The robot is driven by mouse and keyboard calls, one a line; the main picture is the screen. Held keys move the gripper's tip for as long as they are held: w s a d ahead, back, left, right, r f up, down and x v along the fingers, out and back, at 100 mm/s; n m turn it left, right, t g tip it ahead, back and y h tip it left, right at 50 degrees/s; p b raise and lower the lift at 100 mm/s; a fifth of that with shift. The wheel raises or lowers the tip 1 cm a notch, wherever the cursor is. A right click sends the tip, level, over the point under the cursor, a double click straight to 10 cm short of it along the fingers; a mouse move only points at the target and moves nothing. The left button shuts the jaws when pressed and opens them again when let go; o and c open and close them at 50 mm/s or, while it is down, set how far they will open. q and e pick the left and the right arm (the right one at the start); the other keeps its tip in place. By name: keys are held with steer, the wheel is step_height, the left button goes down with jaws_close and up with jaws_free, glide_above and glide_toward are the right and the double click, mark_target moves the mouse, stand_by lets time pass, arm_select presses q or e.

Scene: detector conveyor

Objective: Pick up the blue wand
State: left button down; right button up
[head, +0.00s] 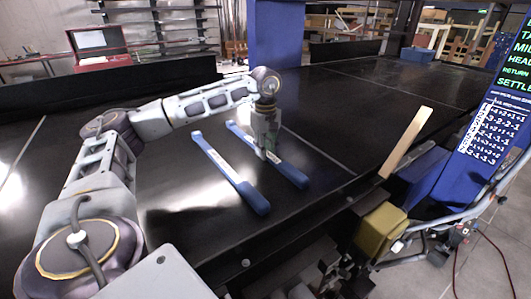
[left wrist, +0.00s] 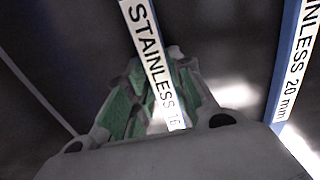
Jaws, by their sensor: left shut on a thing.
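Two blue wands with white label strips show on the black belt in the head view. My left gripper (head: 267,154) points down over the middle of the right-hand wand (head: 293,175) and is shut on it. In the left wrist view this wand (left wrist: 148,45), with the lettering "STAINLESS 16", runs between the green-padded fingers (left wrist: 155,98). I cannot tell whether it is lifted off the belt. The other wand (head: 229,168) lies free to its left in the head view; it also shows at the right edge of the left wrist view (left wrist: 290,70), lettered "STAINLESS 20 mm". My right gripper is not in view.
The black conveyor belt (head: 340,110) is bare behind and to the right of the wands. A blue post (head: 275,35) stands at the back. A pale wooden strip (head: 406,142), a yellow block (head: 380,230) and a blue sign panel (head: 490,125) are at the right.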

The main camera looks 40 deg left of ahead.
arm_select(q)
steer(key=shift+r, duration=0.1)
step_height(320, 180, up, 10)
steer(key=b, duration=0.1)
stand_by(0.6)
stand_by(0.6)
